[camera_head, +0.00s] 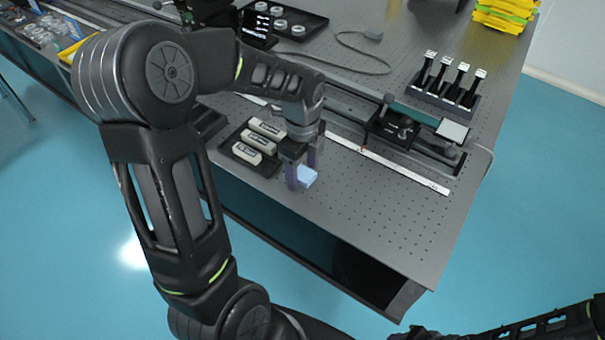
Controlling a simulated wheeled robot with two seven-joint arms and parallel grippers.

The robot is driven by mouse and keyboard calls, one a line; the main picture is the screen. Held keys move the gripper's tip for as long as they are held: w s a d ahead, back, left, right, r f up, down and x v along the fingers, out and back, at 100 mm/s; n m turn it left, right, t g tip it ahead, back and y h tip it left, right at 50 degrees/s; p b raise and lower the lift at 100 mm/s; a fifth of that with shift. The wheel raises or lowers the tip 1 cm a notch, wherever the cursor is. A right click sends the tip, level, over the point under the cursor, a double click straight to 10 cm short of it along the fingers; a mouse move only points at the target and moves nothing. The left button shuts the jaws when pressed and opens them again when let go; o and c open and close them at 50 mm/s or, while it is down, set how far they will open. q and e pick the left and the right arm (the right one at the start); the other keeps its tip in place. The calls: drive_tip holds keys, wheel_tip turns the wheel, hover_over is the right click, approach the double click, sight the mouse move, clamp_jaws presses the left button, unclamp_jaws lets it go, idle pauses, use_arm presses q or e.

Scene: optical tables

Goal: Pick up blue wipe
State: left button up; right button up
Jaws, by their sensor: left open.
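The blue wipe (307,177) is a small light-blue block on the grey perforated table top (350,215), close to the table's front edge. My left gripper (303,179) points down over it, with one finger on each side of the wipe. The fingers are open, and I cannot tell whether they touch it. The near finger and the gripper body hide part of the wipe. My right arm shows only as a dark piece at the bottom right, and its gripper is out of view.
A black tray (229,152) with pale labelled blocks stands just left of my left gripper. A white ruler strip (390,165) and a dark rail with mounts lie behind. A rack of black-handled tools (445,98) stands at the back right. The table's front right is clear.

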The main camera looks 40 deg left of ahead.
use_arm(q)
drive_tip(key=shift+c, duration=0.2)
drive_tip(key=c, duration=1.4)
